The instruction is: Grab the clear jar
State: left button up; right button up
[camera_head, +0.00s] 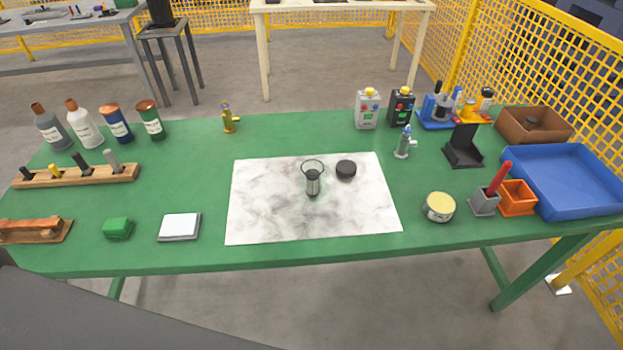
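A small clear jar (313,181) stands upright on the white marbled mat (262,213) in the middle of the green table. Its rim looks open, and something dark shows through or in its lower part; I cannot tell which. A round black lid-like disc (346,169) lies on the mat just right of the jar, apart from it. Neither of my grippers shows in the head view.
Bottles and jars (86,127) stand at the back left, above a wooden rack (95,176). A white-topped square (180,226) and green block (117,228) lie front left. A tin (439,207), orange bin (516,197) and blue tray (570,205) stand right. The mat around the jar is mostly clear.

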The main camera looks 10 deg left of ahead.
aim_at(313, 183)
jog(key=i+l+u, duration=0.15)
jog(key=l+u, duration=0.2)
jog(key=l, duration=0.65)
jog(key=l+u, duration=0.4)
jog(key=l, duration=0.65)
jog(key=i, duration=0.05)
